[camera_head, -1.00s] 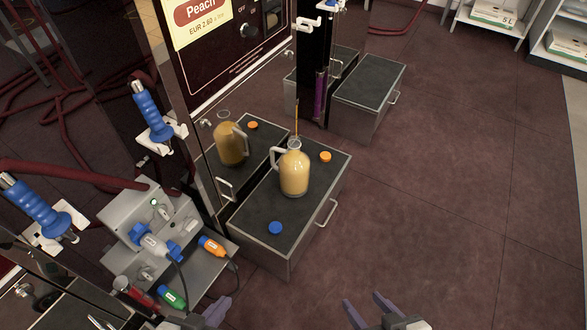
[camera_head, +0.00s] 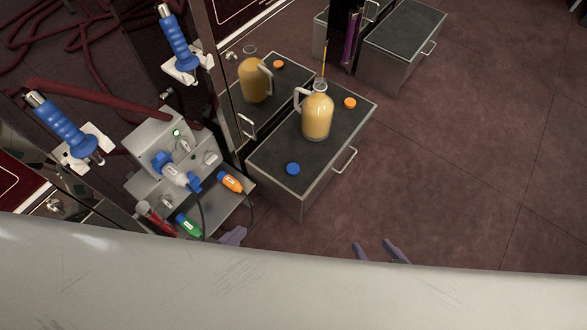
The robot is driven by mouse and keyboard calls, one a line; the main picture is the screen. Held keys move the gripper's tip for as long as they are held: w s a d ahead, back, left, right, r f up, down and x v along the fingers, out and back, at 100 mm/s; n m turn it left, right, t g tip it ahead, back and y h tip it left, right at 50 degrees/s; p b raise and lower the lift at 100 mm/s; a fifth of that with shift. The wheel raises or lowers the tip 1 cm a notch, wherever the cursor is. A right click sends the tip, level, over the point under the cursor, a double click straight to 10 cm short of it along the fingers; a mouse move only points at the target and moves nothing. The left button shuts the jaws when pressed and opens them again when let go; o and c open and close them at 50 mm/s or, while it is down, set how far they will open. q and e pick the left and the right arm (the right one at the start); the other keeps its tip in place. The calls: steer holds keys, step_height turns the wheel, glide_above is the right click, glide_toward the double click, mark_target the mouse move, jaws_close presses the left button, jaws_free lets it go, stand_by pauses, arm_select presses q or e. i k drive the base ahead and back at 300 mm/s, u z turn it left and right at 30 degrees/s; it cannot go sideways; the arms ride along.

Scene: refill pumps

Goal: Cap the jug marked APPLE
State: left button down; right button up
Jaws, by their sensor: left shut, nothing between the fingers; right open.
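A glass jug (camera_head: 317,117) with yellow liquid and a pale handle stands upright on a dark-topped metal cabinet. No cap shows on its mouth, and a thin orange-yellow line rises above it. I cannot read any marking on it. An orange cap (camera_head: 350,103) lies behind the jug to the right. A blue cap (camera_head: 293,169) lies in front of it. My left gripper (camera_head: 232,236) is shut and empty, low in the view, mostly hidden. My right gripper (camera_head: 379,251) is open and empty, with its fingertips showing to the right and in front of the cabinet. Both are apart from the jug and caps.
The cabinet (camera_head: 275,195) stands against a shiny panel that mirrors the jug. A grey unit (camera_head: 155,150) with coloured plugs is at the left, near two blue-handled nozzles (camera_head: 178,42). A second cabinet (camera_head: 385,70) stands behind. Floor at right is clear.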

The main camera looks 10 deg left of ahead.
mark_target(317, 111)
steer(key=z, duration=1.25)
steer(key=i, duration=2.3)
steer(key=u, duration=3.3)
